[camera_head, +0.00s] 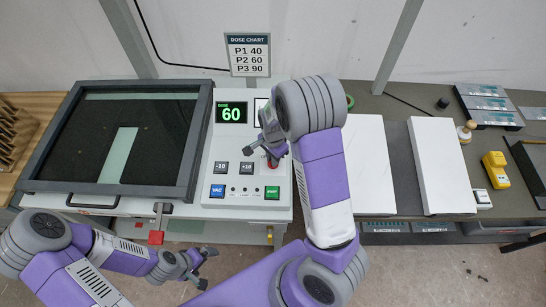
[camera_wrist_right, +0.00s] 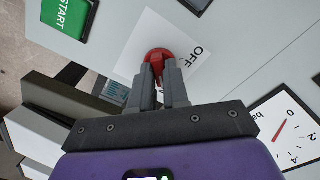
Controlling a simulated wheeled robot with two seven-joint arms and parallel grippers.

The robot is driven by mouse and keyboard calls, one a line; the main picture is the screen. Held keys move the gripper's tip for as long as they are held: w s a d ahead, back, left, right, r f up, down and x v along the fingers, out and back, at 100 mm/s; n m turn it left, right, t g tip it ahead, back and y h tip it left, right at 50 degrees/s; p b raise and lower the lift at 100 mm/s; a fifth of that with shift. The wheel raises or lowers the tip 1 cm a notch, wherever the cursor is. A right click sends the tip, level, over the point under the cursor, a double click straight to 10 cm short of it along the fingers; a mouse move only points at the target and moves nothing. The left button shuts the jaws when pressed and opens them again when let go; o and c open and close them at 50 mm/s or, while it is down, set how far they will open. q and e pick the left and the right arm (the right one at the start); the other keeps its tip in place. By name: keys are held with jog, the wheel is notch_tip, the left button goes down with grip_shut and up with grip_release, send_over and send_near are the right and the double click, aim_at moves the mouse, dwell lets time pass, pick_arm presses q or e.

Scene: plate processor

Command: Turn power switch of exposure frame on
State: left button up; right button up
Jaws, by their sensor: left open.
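The exposure frame's control panel (camera_head: 225,165) has a green display reading 60. The power switch is a red rotary knob (camera_wrist_right: 158,56) on a white label plate. The word OFF shows beside it in the wrist view; other lettering is hidden by the gripper. In the head view the red knob (camera_head: 272,163) shows under my right gripper (camera_head: 268,152). The right fingers (camera_wrist_right: 159,70) are close together on both sides of the knob's raised grip. My left gripper (camera_head: 198,267) is open and empty, low in front of the exposure frame.
The dark glass frame (camera_head: 60,145) lies left of the panel, with a red-handled latch (camera_head: 157,236) at its front. A green START button (camera_wrist_right: 68,15) and a gauge (camera_wrist_right: 285,130) flank the knob. White boards (camera_head: 440,165) lie on the right bench.

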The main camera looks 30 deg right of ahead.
jog(key=o, duration=0.4)
notch_tip(320, 180, up, 8)
jog(key=shift+f+p, duration=0.2)
jog(key=shift+p, duration=0.6)
